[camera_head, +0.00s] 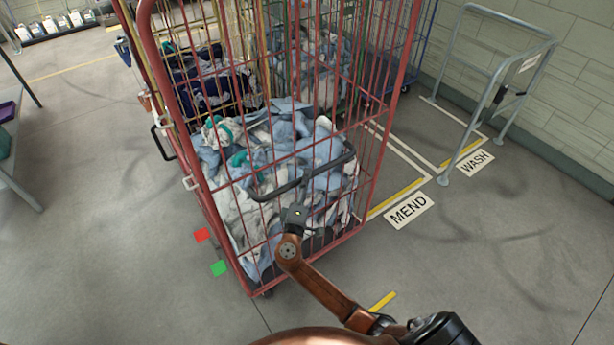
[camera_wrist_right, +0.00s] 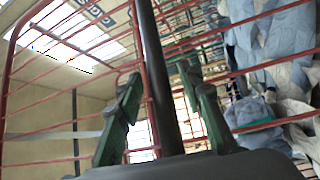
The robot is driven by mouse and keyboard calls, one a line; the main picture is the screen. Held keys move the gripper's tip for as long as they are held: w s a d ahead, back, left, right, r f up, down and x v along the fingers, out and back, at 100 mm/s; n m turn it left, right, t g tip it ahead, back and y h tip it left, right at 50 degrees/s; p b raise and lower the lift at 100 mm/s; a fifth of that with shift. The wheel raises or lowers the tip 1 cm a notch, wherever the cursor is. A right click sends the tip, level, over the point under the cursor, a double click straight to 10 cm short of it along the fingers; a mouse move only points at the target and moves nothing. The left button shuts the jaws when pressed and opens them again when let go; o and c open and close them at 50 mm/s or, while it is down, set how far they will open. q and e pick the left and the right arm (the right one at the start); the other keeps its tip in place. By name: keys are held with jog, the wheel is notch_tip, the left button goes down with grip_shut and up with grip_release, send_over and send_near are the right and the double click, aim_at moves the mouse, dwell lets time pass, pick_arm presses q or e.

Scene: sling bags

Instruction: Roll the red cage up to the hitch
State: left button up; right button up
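The red cage (camera_head: 356,130) is a tall wire roll cage filled with blue and white laundry (camera_head: 262,150). A dark curved push bar (camera_head: 325,166) stands out on its near side. My right gripper (camera_head: 294,214) is at this bar, in front of the cage. In the right wrist view, the dark bar (camera_wrist_right: 158,75) runs between the green fingers (camera_wrist_right: 165,110), with gaps showing on both sides. The cage's red wires (camera_wrist_right: 60,98) fill the view behind. I cannot identify the hitch for certain. My left gripper is out of view.
A grey metal rail frame (camera_head: 497,75) stands by the wall at right. Floor signs read MEND (camera_head: 409,210) and WASH (camera_head: 474,162). Floor at left is mostly clear.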

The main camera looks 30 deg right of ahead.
jog(key=v, duration=1)
jog(key=s+d+f+n+g+y, duration=0.1)
jog(key=s+f+g+y, duration=0.15)
jog(key=f, duration=1.35)
jog(key=s+d+f+n+g+y, duration=0.1)
jog(key=d+f+g+y, duration=0.2)
jog(key=f, duration=1.4)
jog(key=s+f+m+g+y, duration=0.1)
jog(key=s+f+g+y, duration=0.1)
jog(key=s+f, duration=0.65)
jog(key=s+f+m+g+y, duration=0.15)
jog(key=s+f, duration=0.35)
jog(key=f, duration=0.6)
jog(key=s+f+m+g+y, duration=0.1)
jog(key=s+f, duration=0.4)
jog(key=s, duration=0.7)
jog(key=s+d+f+m+g+y, duration=0.1)
jog(key=s+f, duration=0.4)
jog(key=s, duration=0.7)
jog(key=s+f+m+g+y, duration=0.1)
jog(key=s+f+m+g, duration=0.2)
jog(key=s, duration=0.9)
notch_tip(320, 180, down, 3)
jog(key=shift+s+f+m+y, duration=0.1)
jog(key=shift+s+m+y, duration=0.15)
jog(key=shift+m, duration=0.4)
jog(key=shift+d, duration=0.1)
jog(key=shift+c, duration=0.4)
